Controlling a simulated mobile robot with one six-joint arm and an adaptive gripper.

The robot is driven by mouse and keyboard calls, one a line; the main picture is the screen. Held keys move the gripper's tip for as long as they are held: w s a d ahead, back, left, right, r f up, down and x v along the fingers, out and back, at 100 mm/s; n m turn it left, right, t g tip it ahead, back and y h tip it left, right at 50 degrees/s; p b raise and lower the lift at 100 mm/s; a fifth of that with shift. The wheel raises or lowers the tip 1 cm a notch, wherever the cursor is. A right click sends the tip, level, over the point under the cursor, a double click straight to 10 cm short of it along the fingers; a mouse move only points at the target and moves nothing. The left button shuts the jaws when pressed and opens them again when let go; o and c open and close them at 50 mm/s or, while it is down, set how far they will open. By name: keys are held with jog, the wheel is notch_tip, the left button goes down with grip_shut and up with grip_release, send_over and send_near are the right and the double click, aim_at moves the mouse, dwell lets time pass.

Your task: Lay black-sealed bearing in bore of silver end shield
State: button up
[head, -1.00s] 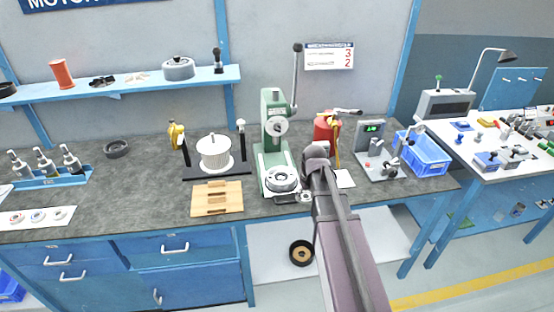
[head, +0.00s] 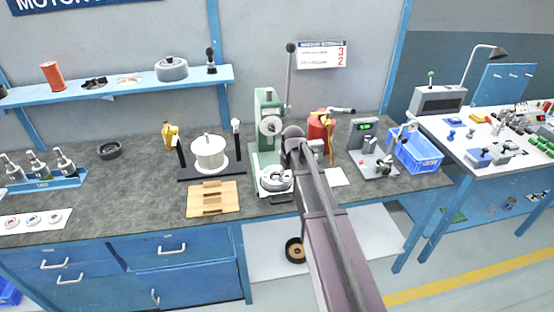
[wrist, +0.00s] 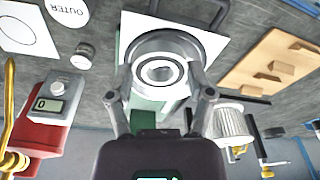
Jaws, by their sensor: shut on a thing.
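The silver end shield (head: 272,186) sits on the base of the green arbor press. In the wrist view its round grey rim (wrist: 160,40) shows just beyond my fingers. My gripper (wrist: 160,84) is shut on a ring-shaped part that looks like the bearing (wrist: 158,73), with a pale outer ring and a dark band. Its seal colour is hard to tell. The bearing overlaps the end shield in the wrist view; I cannot tell whether it touches the bore.
The green press (head: 266,130) with its tall lever stands behind the shield. A wound stator (head: 209,152) on a black stand and a wooden block (head: 212,198) are to the left. A red item (head: 318,130) and a blue bin (head: 420,152) are to the right. Several bottles stand far left.

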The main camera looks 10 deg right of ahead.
jog(key=r+p, duration=0.1)
jog(key=r, duration=0.1)
send_over(276, 177)
jog(key=shift+s+f+n, duration=0.1)
jog(key=shift+f+n, duration=0.1)
jog(key=shift+n, duration=0.2)
jog(key=shift+d, duration=0.1)
jog(key=shift+f, duration=0.2)
jog(key=shift+f+b, duration=2.3)
jog(key=shift+b, duration=0.15)
jog(key=shift+f+b, duration=0.3)
dwell(0.3)
jog(key=o, duration=1.2)
